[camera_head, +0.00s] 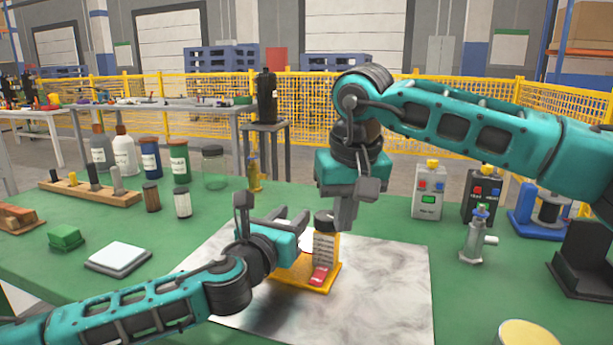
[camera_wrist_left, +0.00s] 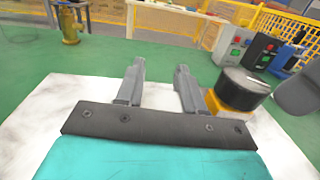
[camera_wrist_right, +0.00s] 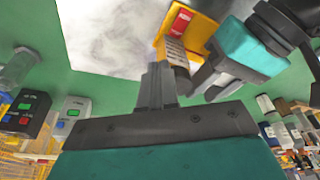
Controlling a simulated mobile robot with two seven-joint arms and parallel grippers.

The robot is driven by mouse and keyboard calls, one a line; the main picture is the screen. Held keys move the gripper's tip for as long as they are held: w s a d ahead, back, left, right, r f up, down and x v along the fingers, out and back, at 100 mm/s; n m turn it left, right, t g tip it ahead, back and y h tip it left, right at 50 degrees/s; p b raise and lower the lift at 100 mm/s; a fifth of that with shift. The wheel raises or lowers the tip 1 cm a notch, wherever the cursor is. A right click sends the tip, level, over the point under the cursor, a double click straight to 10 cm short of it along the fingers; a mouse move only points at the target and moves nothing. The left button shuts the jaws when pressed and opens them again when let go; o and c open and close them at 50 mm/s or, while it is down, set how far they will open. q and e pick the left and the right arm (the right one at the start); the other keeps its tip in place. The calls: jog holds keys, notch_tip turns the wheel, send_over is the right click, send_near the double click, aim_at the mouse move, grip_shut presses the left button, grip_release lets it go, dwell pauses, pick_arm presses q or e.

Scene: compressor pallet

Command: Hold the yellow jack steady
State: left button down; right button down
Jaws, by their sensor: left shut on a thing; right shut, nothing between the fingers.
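The yellow jack (camera_head: 326,250) stands upright on a grey-white sheet (camera_head: 385,290), with a black top, a printed label and a red patch. In the left wrist view the jack's black top (camera_wrist_left: 245,88) is just right of my left fingers (camera_wrist_left: 160,88). My right gripper (camera_head: 344,218) points down close beside the jack's top, shut and empty. In the right wrist view its fingers (camera_wrist_right: 158,85) are together, near the jack (camera_wrist_right: 175,48).
A silver fitting (camera_head: 476,240) and two button boxes (camera_head: 430,195) stand to the right. Bottles (camera_head: 180,162), a wooden rack (camera_head: 90,195), a white pad (camera_head: 119,257) and a green block (camera_head: 66,237) are at the left. The sheet's right part is clear.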

jog(key=shift+w+a, duration=0.1)
jog(key=shift+w, duration=0.05)
jog(key=shift+a, duration=0.2)
dwell(0.3)
jog(key=shift+s+a, duration=0.35)
jog(key=shift+a, duration=0.4)
jog(key=shift+a, duration=0.55)
jog(key=v, duration=0.6)
jog(key=shift+w+a, duration=0.2)
jog(key=shift+w, duration=0.2)
